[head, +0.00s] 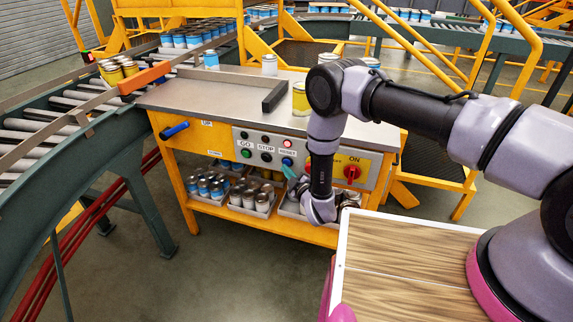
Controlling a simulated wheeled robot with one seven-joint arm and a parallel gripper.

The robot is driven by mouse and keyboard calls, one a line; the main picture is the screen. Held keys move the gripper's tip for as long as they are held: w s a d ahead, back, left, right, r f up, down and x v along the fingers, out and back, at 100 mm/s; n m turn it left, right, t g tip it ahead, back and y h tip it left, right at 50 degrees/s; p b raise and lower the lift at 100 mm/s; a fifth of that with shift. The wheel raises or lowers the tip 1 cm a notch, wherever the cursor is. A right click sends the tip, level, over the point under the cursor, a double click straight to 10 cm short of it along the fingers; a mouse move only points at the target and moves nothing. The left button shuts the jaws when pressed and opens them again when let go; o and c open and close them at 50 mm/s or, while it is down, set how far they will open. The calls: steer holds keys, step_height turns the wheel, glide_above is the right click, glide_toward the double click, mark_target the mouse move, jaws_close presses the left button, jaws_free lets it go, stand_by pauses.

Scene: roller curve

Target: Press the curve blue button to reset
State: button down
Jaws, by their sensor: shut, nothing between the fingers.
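The blue button (287,162) is on the front control panel (258,143) of the yellow workbench, under the RESET label. A lit red lamp (288,143) sits above that label. My gripper (290,172) is low in front of the panel, with its teal fingertips just below the blue button in the picture. It looks shut and empty. I cannot tell whether the fingertips touch the panel. The blue button is still visible. My arm hides part of the panel to the right of it.
A green button (246,153) and a black STOP button (266,157) are left of the blue one. A red rotary switch (352,172) is to the right. Trays of cans (248,198) stand on the shelf below. A roller conveyor (60,125) runs along the left.

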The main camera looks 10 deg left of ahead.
steer(key=shift+w, duration=0.6)
stand_by(0.7)
steer(key=shift+s, duration=0.9)
steer(key=shift+s+a, duration=0.15)
steer(key=shift+s, duration=1.1)
steer(key=shift+s+a, duration=0.1)
steer(key=shift+s, duration=1.15)
